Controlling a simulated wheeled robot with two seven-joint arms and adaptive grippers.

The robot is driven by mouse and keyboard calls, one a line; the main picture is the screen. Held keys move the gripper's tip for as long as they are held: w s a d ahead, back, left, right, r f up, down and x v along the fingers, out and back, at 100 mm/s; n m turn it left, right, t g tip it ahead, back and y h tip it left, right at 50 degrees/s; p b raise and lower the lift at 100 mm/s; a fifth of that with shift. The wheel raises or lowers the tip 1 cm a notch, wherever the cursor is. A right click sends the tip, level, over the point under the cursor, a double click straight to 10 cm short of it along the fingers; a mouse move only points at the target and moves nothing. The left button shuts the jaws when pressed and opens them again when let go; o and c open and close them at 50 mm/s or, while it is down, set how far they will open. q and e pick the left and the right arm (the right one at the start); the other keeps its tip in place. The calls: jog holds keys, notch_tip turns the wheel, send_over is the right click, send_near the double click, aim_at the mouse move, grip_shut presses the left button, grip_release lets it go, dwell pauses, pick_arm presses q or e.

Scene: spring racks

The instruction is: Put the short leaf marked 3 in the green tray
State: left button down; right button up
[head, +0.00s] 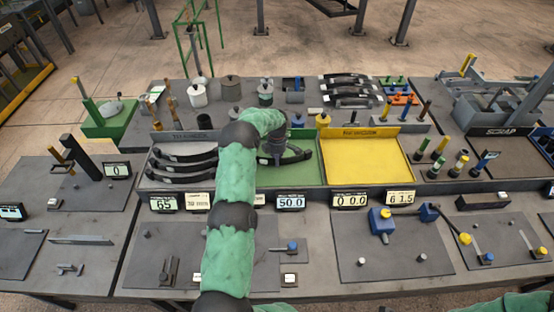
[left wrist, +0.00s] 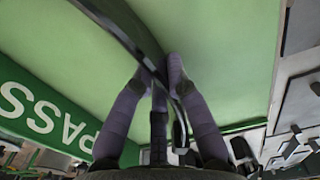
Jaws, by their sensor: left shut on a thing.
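The green tray (head: 300,176) lies mid-table between the grey tray and the yellow tray. My left gripper (head: 273,150) reaches over it. It is shut on a dark curved leaf (left wrist: 118,32), which shows in the left wrist view running between the fingers (left wrist: 160,72). The green tray floor (left wrist: 215,40) fills the background there, with a wall lettered PASS (left wrist: 40,110). The leaf's mark cannot be read, and I cannot tell whether it touches the tray floor. In the head view my arm hides part of the leaf. My right gripper is out of view.
The grey tray (head: 150,182) at left holds several dark leaves (head: 185,165). The yellow tray (head: 370,165) at right is empty. Several small displays (head: 291,202) stand along the front. Weights, pegs and another rack of leaves (head: 350,90) stand behind the trays.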

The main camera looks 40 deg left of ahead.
pick_arm(q)
jog(key=c, duration=1.2)
grip_release()
jog(key=shift+c, duration=0.2)
notch_tip(320, 180, up, 12)
jog(key=b, duration=0.1)
